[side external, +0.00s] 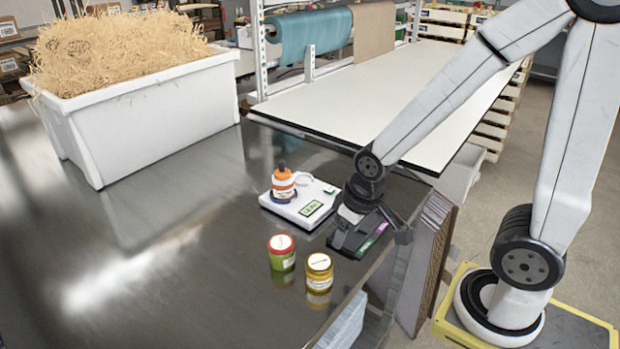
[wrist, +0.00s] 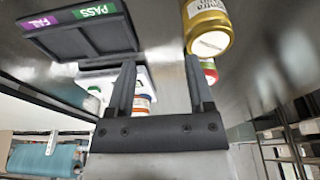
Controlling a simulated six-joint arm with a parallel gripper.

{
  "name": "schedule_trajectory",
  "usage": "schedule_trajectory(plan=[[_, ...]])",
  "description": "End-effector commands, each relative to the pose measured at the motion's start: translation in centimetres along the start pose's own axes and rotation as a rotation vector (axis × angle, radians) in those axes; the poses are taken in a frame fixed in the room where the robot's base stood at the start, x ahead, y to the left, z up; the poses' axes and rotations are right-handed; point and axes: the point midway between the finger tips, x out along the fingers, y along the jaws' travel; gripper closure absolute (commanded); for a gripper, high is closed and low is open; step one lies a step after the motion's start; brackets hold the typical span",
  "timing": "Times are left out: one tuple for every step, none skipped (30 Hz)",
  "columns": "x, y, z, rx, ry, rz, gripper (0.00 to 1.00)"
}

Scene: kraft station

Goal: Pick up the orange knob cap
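The orange knob cap (side external: 283,173) sits on top of a jar (side external: 283,190) with a white and orange label, standing upright on a white scale (side external: 325,202) in the side view. In the wrist view part of that jar (wrist: 143,101) shows beside the left finger, and the cap cannot be made out. My gripper (wrist: 160,72) is open, with its fingers apart and nothing held between them. In the side view it is to the right of the scale, by the dark tray, and its fingertips are hard to make out.
A dark tray (side external: 345,240) with PASS and FAIL labels lies by my gripper. A red-lidded green jar (side external: 281,254) and a gold-lidded yellow jar (side external: 319,273) stand in front. A white bin (side external: 150,120) of shredded paper is at back left. The left metal tabletop (side external: 160,270) is clear.

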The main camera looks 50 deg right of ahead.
Motion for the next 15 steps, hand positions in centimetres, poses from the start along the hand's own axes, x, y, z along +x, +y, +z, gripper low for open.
schedule_trajectory(plan=[[0.0, 0.0, 0.0, 0.0, 0.0, 0.0, 0.33], [0.0, 0.0, 0.0, 0.0, 0.0, 0.0, 0.33], [0.0, 0.0, 0.0, 0.0, 0.0, 0.0, 0.33], [0.0, 0.0, 0.0, 0.0, 0.0, 0.0, 0.33], [0.0, 0.0, 0.0, 0.0, 0.0, 0.0, 0.33], [0.0, 0.0, 0.0, 0.0, 0.0, 0.0, 0.33], [0.0, 0.0, 0.0, 0.0, 0.0, 0.0, 0.33], [0.0, 0.0, 0.0, 0.001, 0.0, 0.0, 0.33], [0.0, 0.0, -0.1, 0.004, 0.0, 0.0, 0.33], [0.0, 0.0, -0.2, 0.008, -0.001, 0.0, 0.33], [0.0, 0.1, -0.4, 0.013, -0.001, 0.0, 0.33], [-0.1, 0.1, -0.6, 0.022, -0.003, 0.001, 0.33], [-0.1, 0.1, -0.9, 0.031, -0.004, 0.001, 0.33], [-0.1, 0.2, -1.2, 0.043, -0.005, 0.001, 0.33], [-0.1, 0.2, -1.7, 0.061, -0.01, 0.002, 0.33]])
